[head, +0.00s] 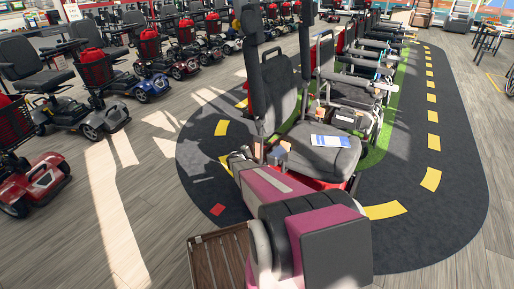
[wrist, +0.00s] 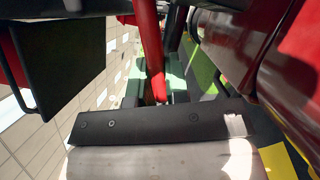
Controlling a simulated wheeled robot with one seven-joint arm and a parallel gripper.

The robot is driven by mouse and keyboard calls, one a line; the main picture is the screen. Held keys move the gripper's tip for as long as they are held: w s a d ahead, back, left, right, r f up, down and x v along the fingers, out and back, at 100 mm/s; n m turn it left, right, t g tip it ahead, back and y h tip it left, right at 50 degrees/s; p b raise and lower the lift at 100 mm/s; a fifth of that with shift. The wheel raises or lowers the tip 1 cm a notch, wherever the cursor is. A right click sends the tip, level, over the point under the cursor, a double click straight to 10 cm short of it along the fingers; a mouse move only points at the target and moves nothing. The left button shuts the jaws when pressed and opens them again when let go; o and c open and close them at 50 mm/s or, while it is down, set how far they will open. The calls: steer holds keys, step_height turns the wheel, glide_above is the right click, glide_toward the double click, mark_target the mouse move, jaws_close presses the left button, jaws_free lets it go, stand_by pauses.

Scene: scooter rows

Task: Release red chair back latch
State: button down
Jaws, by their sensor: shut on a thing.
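The chair has a dark grey seat (head: 320,153), a tall dark backrest (head: 276,90) and red parts under the seat. A blue-and-white card lies on the seat. My magenta and dark grey arm reaches to the chair's near left side, at the foot of the backrest. In the wrist view a red bar (wrist: 151,45) runs down between the dark greenish fingers of my gripper (wrist: 160,92). The gripper appears shut on this bar. The fingertips are partly hidden behind a dark plate, and I cannot make out the latch's shape.
More chairs (head: 365,75) stand in a row close behind this one on the dark mat (head: 450,150). Rows of scooters (head: 95,95) stand at the left. A slatted wooden surface (head: 220,262) is at the front. The mat's right side and the floor at the left front are clear.

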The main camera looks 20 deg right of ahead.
steer(key=shift+f+n, duration=0.2)
steer(key=shift+n, duration=0.2)
steer(key=c, duration=1.1)
jaws_free()
steer(key=v, duration=1)
steer(key=shift+s+a+f, duration=0.1)
steer(key=shift+s+a, duration=0.1)
steer(key=shift+a, duration=0.1)
